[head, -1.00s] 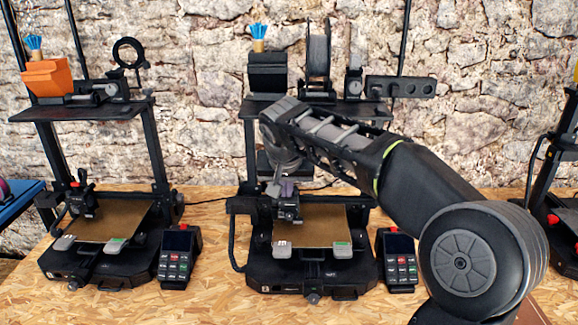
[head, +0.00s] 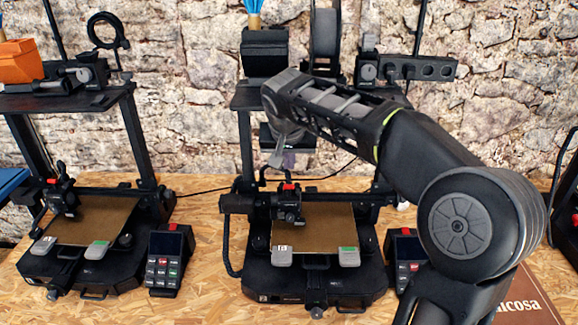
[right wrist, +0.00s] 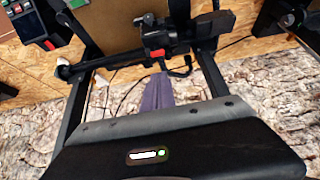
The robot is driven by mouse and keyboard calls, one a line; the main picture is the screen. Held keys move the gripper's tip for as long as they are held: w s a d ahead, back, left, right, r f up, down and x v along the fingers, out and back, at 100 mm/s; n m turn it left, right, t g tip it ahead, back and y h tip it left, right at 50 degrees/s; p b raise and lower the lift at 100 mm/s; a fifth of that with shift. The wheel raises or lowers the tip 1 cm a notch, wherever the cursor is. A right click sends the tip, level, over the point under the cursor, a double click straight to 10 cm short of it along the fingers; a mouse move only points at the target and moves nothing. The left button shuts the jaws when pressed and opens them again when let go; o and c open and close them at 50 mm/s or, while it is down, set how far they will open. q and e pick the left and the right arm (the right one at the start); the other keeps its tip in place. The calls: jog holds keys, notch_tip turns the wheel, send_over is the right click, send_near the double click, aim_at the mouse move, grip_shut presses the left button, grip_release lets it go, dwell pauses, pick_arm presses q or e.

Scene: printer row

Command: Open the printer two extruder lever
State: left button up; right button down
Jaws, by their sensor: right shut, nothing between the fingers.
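The middle printer (head: 318,283) has a black extruder (head: 287,206) on its crossbar, with a small red lever piece (head: 290,186) on top. The extruder (right wrist: 156,38) and its red piece (right wrist: 157,53) also show in the right wrist view. My right gripper (head: 283,158) points down behind and above the extruder in the head view, its purple-grey fingers closed and empty. The fingers (right wrist: 156,92) show together in the right wrist view, apart from the red piece. Whether the lever is open cannot be told. My left gripper is not in view.
A second printer (head: 85,262) stands at the left, with a control box (head: 168,262) beside it. Another control box (head: 405,250) is partly behind my right arm. A shelf (head: 250,98) above the middle printer holds a spool (head: 325,40). A brown box lies at the lower right.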

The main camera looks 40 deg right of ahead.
aim_at(289, 190)
jog(key=p+x, duration=0.1)
jog(key=x, duration=0.8)
jog(key=shift+f, duration=0.15)
